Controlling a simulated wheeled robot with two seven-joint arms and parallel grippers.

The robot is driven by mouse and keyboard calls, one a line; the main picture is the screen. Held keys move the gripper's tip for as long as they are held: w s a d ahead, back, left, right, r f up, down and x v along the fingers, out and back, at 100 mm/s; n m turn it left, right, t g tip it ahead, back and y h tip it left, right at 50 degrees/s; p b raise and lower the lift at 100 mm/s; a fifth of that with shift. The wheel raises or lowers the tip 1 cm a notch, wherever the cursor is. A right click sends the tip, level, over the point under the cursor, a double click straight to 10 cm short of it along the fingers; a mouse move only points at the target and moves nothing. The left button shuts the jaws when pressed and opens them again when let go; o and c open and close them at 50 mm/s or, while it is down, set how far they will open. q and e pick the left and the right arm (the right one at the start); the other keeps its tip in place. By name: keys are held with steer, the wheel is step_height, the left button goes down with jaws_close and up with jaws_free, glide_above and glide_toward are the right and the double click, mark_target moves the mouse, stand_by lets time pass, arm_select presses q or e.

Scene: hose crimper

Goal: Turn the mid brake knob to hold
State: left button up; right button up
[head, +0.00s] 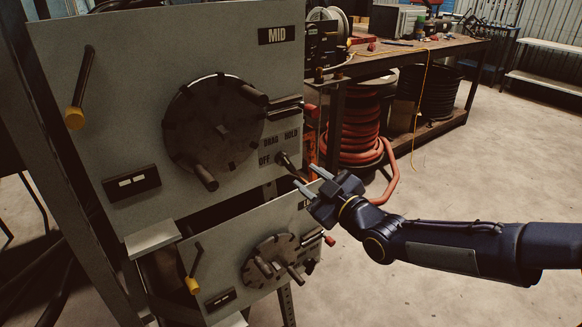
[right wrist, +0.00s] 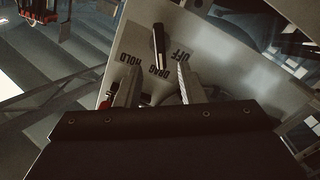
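The grey panel marked MID (head: 112,105) carries the mid brake knob (head: 287,162), a small dark lever at its lower right beside the OFF, DRAG and HOLD labels. My left gripper is not in view.
A large dark disc with handles (head: 213,132) and a yellow-tipped lever (head: 80,90) stick out from the MID panel. A lower panel (head: 222,265) with a similar disc sits beneath. A red hose coil (head: 362,125) stands under a workbench (head: 420,50). The floor at right is clear.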

mark_target(289, 164)
steer(key=p+x, duration=0.1)
steer(key=x, duration=0.6)
steer(key=shift+w+a, duration=0.15)
steer(key=shift+a, duration=0.05)
steer(key=c, duration=0.6)
